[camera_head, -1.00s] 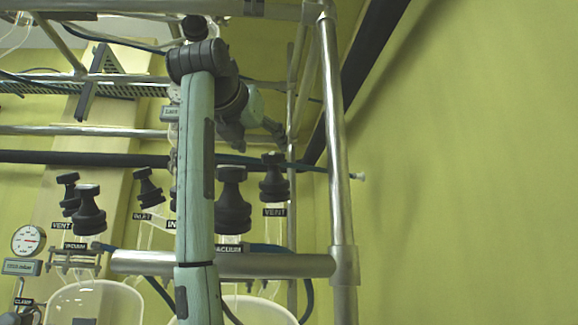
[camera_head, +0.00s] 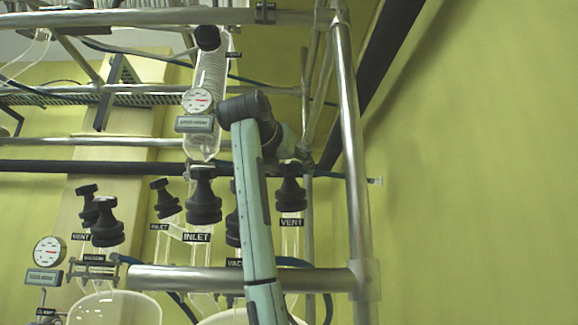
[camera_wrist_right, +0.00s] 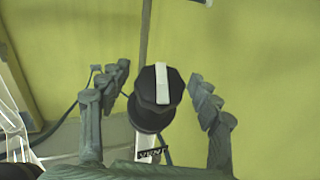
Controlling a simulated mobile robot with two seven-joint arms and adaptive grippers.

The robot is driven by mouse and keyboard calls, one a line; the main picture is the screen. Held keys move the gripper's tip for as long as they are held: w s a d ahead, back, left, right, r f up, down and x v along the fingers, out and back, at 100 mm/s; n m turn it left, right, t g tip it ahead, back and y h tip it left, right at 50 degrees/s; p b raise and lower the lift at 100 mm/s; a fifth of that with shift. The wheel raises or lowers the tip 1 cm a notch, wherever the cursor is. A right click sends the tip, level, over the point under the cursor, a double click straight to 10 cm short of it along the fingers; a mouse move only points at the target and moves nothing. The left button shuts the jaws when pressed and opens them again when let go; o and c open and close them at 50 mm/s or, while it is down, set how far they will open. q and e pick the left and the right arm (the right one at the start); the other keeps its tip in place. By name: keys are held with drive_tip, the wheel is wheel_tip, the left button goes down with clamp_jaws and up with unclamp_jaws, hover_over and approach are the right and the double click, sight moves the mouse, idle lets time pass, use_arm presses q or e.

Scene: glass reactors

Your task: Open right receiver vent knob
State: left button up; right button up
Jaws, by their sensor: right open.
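The right receiver vent knob (camera_head: 290,188) is a black stepped knob above a VENT label, at the right end of the row of knobs in the head view. In the right wrist view the vent knob (camera_wrist_right: 157,97) has a white stripe across its top. My right gripper (camera_wrist_right: 160,88) is open, with fingers on both sides of the knob and gaps showing between. In the head view my right forearm stands in front of the VACUUM knob, and the gripper is mostly hidden behind the wrist, just above the vent knob. My left gripper is out of view.
An INLET knob (camera_head: 203,195) stands left of my forearm, with several more black knobs further left. A metal rail (camera_head: 200,279) runs below and a metal post (camera_head: 354,170) stands right of the vent knob. A gauge (camera_head: 197,101) hangs above. The wall at right is clear.

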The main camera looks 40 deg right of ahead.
drive_tip(key=c, duration=1.2)
drive_tip(key=shift+a+n+t+y, duration=0.1)
drive_tip(key=shift+n+t+y, duration=0.2)
drive_tip(key=shift+n, duration=0.1)
drive_tip(key=shift+n+t+y, duration=0.7)
drive_tip(key=shift+n, duration=0.2)
drive_tip(key=n+t+y+b, duration=0.1)
drive_tip(key=n+t+y, duration=0.1)
drive_tip(key=n+y, duration=0.1)
drive_tip(key=shift+n, duration=0.5)
drive_tip(key=shift+n+t+y, duration=0.5)
drive_tip(key=shift+n+y, duration=0.7)
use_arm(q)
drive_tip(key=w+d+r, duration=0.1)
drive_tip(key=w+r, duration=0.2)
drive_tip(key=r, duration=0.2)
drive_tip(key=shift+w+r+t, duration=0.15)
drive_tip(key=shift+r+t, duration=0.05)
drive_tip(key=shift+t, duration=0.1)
use_arm(e)
drive_tip(key=shift+n+y, duration=0.6)
drive_tip(key=shift+n, duration=0.1)
